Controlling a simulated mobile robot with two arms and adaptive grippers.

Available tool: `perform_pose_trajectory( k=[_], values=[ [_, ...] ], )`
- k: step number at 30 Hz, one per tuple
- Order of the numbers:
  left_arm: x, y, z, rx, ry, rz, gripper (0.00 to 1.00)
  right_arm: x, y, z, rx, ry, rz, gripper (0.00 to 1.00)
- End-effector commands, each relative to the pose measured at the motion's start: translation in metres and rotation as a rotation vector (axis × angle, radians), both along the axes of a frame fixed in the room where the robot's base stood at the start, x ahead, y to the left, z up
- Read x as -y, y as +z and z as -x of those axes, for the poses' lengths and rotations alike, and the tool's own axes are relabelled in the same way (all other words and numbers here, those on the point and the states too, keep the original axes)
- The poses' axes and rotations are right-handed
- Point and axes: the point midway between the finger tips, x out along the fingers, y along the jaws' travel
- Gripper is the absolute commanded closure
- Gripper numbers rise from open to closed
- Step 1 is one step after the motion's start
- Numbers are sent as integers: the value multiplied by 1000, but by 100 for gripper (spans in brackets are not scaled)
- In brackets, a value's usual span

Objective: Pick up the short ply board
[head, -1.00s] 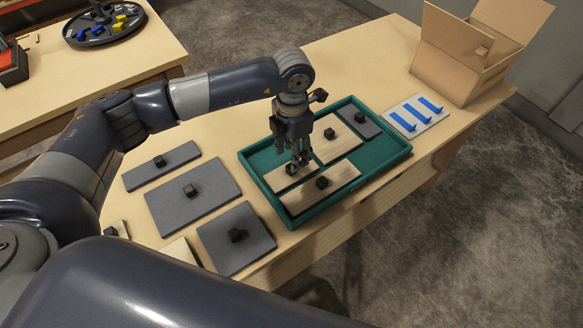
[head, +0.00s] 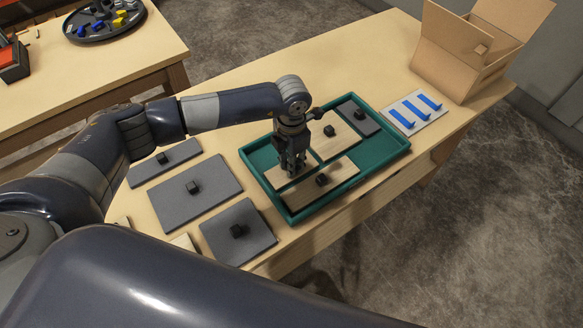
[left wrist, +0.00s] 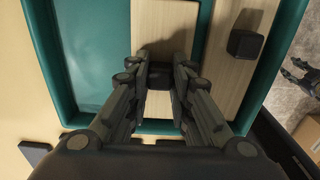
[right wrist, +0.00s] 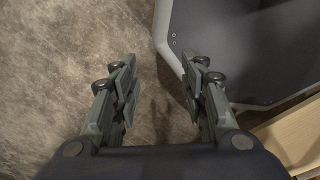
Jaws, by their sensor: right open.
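The short ply board (head: 275,184) is pale wood and lies flat in the left part of the green tray. In the left wrist view the board (left wrist: 160,104) has a black knob (left wrist: 160,77) standing between my left fingertips. My left gripper (head: 291,170) points down over this board, with its fingers on either side of the knob. The fingers stand closer together than my right ones; I cannot tell whether they press on the knob. In the head view the fingers hide the knob. My right gripper (right wrist: 160,85) is open and empty, over the floor.
The green tray (head: 337,204) also holds a long ply board (head: 340,174), a larger ply board (head: 343,136) and a grey board (head: 366,120). Grey boards (head: 194,201) lie left of the tray. A blue-striped plate (head: 398,128) and an open cardboard box (head: 455,72) stand to the right.

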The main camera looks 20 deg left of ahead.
Motion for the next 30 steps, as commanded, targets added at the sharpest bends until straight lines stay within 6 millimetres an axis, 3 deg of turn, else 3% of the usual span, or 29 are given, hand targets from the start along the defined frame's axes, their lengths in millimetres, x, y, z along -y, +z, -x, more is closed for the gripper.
perform_pose_trajectory(
  k=[13, 20, 30],
  values=[
    [0, 5, -1, 2, 0, 1, 100, 7, -2, -15, 23, 4, 8, 60],
    [0, 33, -2, 6, -1, 1, 100, 7, -18, -14, 23, 4, 8, 60],
    [35, 39, 52, 1, -6, 2, 100, 7, -33, -13, 20, 3, 7, 60]
  ],
)
